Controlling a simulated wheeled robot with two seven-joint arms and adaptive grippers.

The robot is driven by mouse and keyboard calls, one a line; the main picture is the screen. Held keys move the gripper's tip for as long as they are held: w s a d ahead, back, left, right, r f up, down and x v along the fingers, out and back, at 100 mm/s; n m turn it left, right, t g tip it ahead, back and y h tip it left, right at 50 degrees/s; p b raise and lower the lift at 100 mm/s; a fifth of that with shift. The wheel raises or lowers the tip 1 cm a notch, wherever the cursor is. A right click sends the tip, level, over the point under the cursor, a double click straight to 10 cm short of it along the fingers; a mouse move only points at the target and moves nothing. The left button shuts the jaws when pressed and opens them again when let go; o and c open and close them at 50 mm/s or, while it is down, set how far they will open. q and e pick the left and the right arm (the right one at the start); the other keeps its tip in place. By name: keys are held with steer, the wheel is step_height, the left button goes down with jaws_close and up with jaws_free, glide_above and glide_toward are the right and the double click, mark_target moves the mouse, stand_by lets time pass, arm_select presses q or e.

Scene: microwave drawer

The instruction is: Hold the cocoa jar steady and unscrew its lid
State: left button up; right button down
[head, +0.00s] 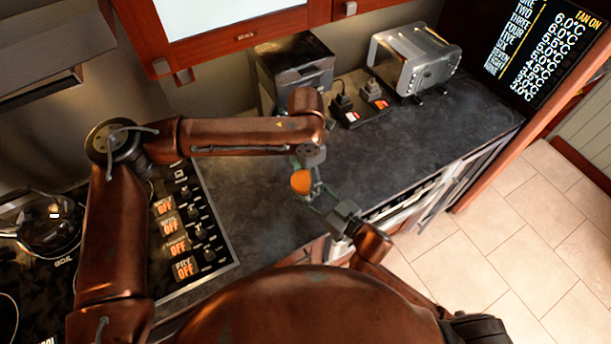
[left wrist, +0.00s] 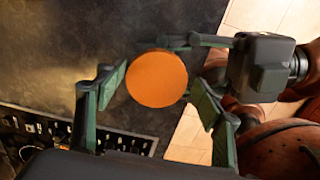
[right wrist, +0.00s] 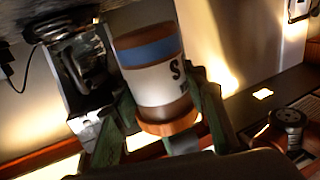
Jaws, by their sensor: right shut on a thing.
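The cocoa jar shows its round orange lid in the head view (head: 300,182) and in the left wrist view (left wrist: 157,79). In the right wrist view the jar (right wrist: 158,85) has a white label and a blue band. My right gripper (right wrist: 160,97) is shut on the jar's sides; it also shows at the right in the left wrist view (left wrist: 190,42). My left gripper (left wrist: 158,82) is open, with its fingers on either side of the lid and a visible gap at the left finger. Its fingertips' height relative to the lid is unclear.
The dark counter (head: 390,150) is largely clear beyond the jar. A stove control panel (head: 185,230) lies to the left. A silver appliance (head: 415,58), a black machine (head: 295,68) and small items stand at the back. Tiled floor (head: 510,240) lies right.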

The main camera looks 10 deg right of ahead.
arm_select(q)
steer(key=shift+s+d, duration=0.1)
steer(key=shift+s, duration=0.05)
steer(key=c, duration=1)
steer(key=n, duration=0.2)
steer(key=shift+n, duration=0.4)
steer(key=n, duration=0.4)
steer(key=shift+d, duration=0.1)
steer(key=n, duration=1.4)
steer(key=shift+w, duration=0.2)
steer(key=n, duration=0.4)
steer(key=shift+a, duration=0.25)
steer(key=n, duration=0.4)
steer(key=shift+a, duration=0.1)
steer(key=n, duration=0.6)
steer(key=shift+a+r, duration=0.1)
steer(key=n, duration=0.5)
steer(key=shift+n, duration=0.4)
steer(key=n, duration=0.6)
steer(key=shift+s+a, duration=0.1)
steer(key=n, duration=0.7)
steer(key=shift+s, duration=0.1)
